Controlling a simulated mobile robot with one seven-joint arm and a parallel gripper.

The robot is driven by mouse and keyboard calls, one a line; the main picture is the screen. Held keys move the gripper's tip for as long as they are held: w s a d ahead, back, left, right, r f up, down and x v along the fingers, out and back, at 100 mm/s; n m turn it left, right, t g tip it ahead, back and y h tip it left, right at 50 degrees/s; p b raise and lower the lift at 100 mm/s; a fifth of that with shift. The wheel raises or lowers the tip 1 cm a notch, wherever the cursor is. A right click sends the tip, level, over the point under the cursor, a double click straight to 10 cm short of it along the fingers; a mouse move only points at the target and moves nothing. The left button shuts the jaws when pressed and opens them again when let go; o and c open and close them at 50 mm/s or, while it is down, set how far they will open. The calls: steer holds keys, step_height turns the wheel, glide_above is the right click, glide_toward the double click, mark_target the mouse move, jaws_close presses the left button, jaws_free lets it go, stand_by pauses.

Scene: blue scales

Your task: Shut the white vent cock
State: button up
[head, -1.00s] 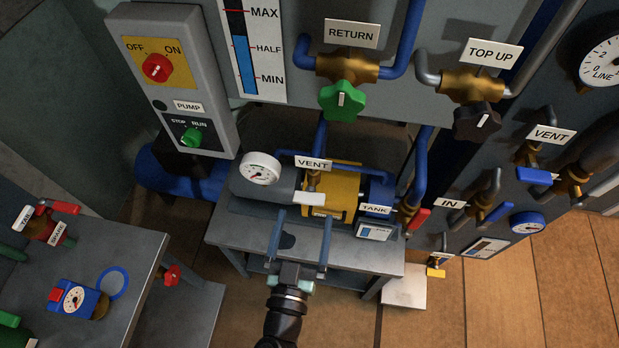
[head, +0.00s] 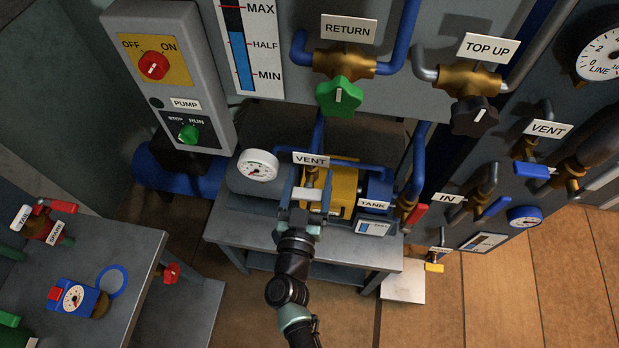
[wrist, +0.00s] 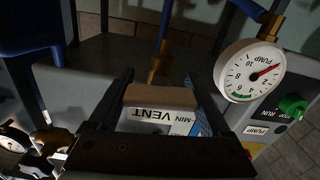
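The white vent cock (head: 307,194) is on the yellow pump unit on the grey stand, under a VENT sign (head: 311,160). Its pale bar handle (wrist: 160,97) lies crosswise in the wrist view, with the upside-down VENT sign (wrist: 155,115) just below it. My gripper (head: 309,184) is at the cock, its fingers apart on either side of the handle. In the wrist view my gripper (wrist: 161,78) has one finger close to each end of the handle; I cannot tell whether they touch. The fingers partly hide the cock in the head view.
A round gauge (head: 258,165) stands close left of my gripper. The TANK sign (head: 374,204) and a red lever (head: 415,216) are to the right. The pump switch box (head: 178,75) and green RETURN valve (head: 340,96) are behind. A side table (head: 120,262) stands at left.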

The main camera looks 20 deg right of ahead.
steer(key=c, duration=0.9)
steer(key=shift+o, duration=0.2)
steer(key=shift+m, duration=0.7)
steer(key=o, duration=1.2)
steer(key=v, duration=1.3)
